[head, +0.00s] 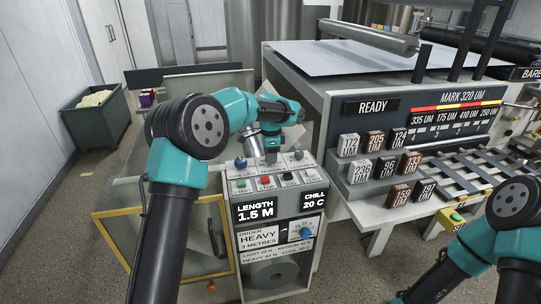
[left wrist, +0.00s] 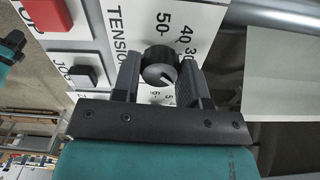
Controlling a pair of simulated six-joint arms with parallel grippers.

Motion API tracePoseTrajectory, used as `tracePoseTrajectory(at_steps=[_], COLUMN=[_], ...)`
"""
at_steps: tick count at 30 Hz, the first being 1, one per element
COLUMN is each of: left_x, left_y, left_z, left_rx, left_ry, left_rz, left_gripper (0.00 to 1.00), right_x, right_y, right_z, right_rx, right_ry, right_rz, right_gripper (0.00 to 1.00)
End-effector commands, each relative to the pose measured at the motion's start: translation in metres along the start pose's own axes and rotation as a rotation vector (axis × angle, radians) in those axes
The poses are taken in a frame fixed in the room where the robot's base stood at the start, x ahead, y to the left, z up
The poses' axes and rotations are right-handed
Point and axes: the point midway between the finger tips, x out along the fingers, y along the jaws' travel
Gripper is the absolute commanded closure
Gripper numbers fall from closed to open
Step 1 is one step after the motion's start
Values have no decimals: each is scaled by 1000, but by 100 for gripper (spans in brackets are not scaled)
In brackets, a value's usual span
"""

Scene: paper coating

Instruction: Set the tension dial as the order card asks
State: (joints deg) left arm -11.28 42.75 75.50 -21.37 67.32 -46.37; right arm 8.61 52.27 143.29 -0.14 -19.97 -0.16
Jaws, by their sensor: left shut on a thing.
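The tension dial (left wrist: 158,64) is a dark round knob with a grey face and a white pointer line. The line points to the lower right in the left wrist view. The numbers 50, 40 and 30 show above the knob, beside the word TENSION. My left gripper (left wrist: 159,84) has a finger on each side of the knob and is shut on it. In the head view my left gripper (head: 271,156) is over the console top and hides the dial. The order card (head: 260,239) on the console front reads HEAVY, 3 METRES; its small lines are hard to read. My right gripper is out of view.
A red button (head: 266,181) and a black button sit on the console near my gripper, with other knobs beside them. Displays read LENGTH 1.5 M (head: 257,210) and CHILL 20 C. The coating machine with labelled blocks (head: 386,165) stands to the right. A yellow-framed panel (head: 160,245) stands left.

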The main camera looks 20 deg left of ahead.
Motion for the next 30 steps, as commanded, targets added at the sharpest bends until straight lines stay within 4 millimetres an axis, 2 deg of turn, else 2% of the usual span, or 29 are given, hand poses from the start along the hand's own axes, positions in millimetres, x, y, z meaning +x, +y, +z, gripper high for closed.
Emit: tracePoseTrajectory(at_steps=[8,30], left_x=[0,-1], left_y=[0,0], left_z=[0,-1], left_rx=[-190,-888], left_ry=[0,1], left_rz=[0,-1], left_gripper=[84,84], right_x=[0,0], right_y=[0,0], right_z=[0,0], right_rx=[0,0], right_ry=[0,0], right_rz=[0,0], right_gripper=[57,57])
